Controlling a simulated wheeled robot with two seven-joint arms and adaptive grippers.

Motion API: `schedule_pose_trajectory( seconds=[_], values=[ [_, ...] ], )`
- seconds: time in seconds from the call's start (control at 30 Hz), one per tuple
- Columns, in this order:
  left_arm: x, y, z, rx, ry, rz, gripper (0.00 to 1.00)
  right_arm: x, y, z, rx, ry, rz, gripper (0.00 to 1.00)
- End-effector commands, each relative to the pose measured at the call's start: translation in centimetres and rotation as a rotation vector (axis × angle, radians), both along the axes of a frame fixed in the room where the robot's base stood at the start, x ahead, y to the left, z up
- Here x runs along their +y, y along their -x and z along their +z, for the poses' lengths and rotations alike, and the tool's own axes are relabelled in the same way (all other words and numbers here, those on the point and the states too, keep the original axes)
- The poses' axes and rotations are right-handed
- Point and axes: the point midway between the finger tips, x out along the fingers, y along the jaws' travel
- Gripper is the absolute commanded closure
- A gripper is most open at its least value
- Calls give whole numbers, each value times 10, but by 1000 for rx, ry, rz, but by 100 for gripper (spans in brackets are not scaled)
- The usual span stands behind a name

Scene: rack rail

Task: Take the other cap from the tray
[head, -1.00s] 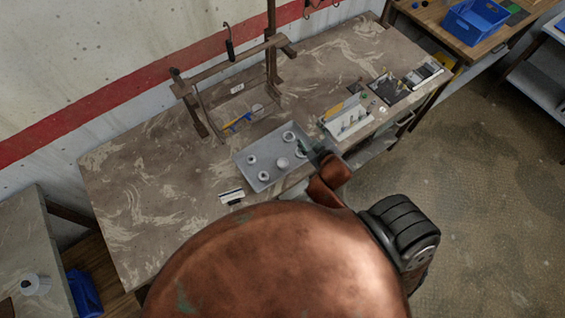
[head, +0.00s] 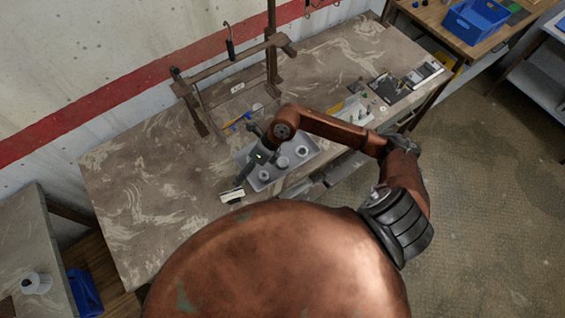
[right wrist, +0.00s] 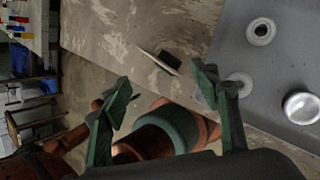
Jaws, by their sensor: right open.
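The grey tray (head: 308,163) lies on the worktable, and several small round pale pieces stand in it. A larger round piece (head: 282,162) and a small ringed piece (head: 264,176) show beside my arm. In the right wrist view the tray (right wrist: 290,60) fills the right side, with a ringed cap-like piece (right wrist: 260,31), another low ringed piece (right wrist: 240,84) partly behind a finger, and a shiny domed piece (right wrist: 301,107). My right gripper (right wrist: 165,83) is open and empty, near the tray's left edge; in the head view its fingers (head: 243,179) hide part of the tray. My left gripper is not in view.
A small white-and-black holder (head: 231,195) lies on the table left of the tray. A brown metal frame (head: 235,62) stands behind. A white rack (head: 352,110) is right of the tray, partly behind my arm. The table's left part is clear.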

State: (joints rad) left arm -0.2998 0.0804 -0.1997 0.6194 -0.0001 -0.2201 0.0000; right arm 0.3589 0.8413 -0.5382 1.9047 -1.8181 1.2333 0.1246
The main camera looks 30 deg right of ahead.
Motion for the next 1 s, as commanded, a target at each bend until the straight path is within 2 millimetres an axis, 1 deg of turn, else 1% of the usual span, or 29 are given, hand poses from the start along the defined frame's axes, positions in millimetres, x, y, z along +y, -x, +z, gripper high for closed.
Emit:
schedule_pose_trajectory(
  seconds=[0.03, 0.07, 0.1, 0.2, 0.3, 0.37, 0.43, 0.67, 0.83, 0.9, 1.0],
  values=[
    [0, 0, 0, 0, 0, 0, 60, -36, -6, -15, 8, 145, 16, 44],
    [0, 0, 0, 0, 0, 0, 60, -55, -8, -23, 17, 221, 21, 44],
    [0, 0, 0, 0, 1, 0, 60, -80, -11, -30, 29, 314, 24, 44],
    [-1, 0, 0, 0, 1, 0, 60, -129, -15, -37, 57, 486, 21, 44],
    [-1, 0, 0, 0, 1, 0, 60, -157, -17, -39, 74, 582, 12, 44],
    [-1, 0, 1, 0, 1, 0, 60, -164, -17, -42, 82, 606, 10, 44],
    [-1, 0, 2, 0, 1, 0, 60, -167, -17, -48, 85, 616, 8, 44],
    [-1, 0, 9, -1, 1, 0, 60, -166, -18, -72, 86, 610, 8, 44],
    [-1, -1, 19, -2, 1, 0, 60, -166, -22, -96, 86, 610, 9, 44],
    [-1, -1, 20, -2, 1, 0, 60, -166, -23, -106, 84, 610, 9, 44],
    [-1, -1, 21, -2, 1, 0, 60, -166, -23, -114, 83, 610, 10, 44]
  ],
)
